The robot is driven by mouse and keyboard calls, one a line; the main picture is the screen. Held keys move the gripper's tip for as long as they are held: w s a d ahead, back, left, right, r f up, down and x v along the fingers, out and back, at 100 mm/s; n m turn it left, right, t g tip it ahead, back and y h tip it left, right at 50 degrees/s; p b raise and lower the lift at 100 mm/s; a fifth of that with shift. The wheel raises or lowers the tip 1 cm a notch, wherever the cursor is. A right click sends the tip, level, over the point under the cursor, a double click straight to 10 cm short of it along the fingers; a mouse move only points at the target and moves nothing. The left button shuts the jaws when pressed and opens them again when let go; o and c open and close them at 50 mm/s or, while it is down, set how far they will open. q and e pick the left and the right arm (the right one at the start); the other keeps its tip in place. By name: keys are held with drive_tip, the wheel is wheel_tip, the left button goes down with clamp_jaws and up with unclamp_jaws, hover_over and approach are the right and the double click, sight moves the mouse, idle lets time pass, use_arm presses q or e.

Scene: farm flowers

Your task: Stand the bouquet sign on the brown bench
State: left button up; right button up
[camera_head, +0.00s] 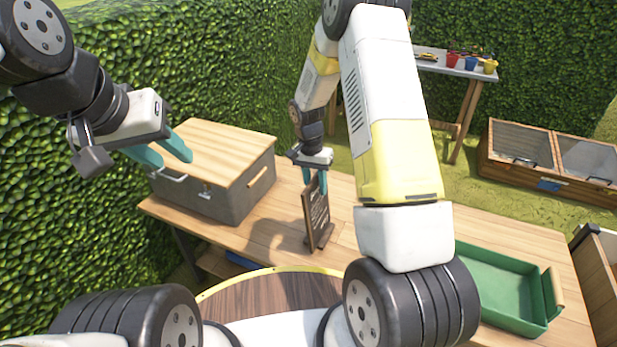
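The bouquet sign (317,212), a small dark board with pale writing and a wooden foot, is upright at the brown bench (265,236). Its foot appears to be on or just above the bench top; I cannot tell if it touches. My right gripper (315,187) points down at the sign's top edge, its teal fingers on or beside the board. I cannot tell whether they grip it.
A grey box with a wooden lid (225,167) stands on the bench's left part. A green tray (499,285) sits at the right end. A side table (458,70) with coloured pots and glass-topped cold frames (547,160) stand beyond. My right arm hides part of the bench.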

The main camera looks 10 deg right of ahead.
drive_tip(key=r, duration=0.7)
drive_tip(key=shift+w+a+r, duration=0.25)
drive_tip(key=shift+w+a, duration=0.05)
drive_tip(key=shift+a, duration=0.05)
drive_tip(key=s+r+n+t+y, duration=0.1)
drive_tip(key=s+r+n+t, duration=0.1)
drive_tip(key=s+r, duration=0.55)
drive_tip(key=s+r+n+t+y, duration=0.1)
drive_tip(key=s+r, duration=0.3)
drive_tip(key=r, duration=0.7)
drive_tip(key=s+r+n+t+y, duration=0.1)
drive_tip(key=s+r+n+t, duration=0.3)
drive_tip(key=s, duration=1)
drive_tip(key=shift+r, duration=0.9)
drive_tip(key=shift+d, duration=0.2)
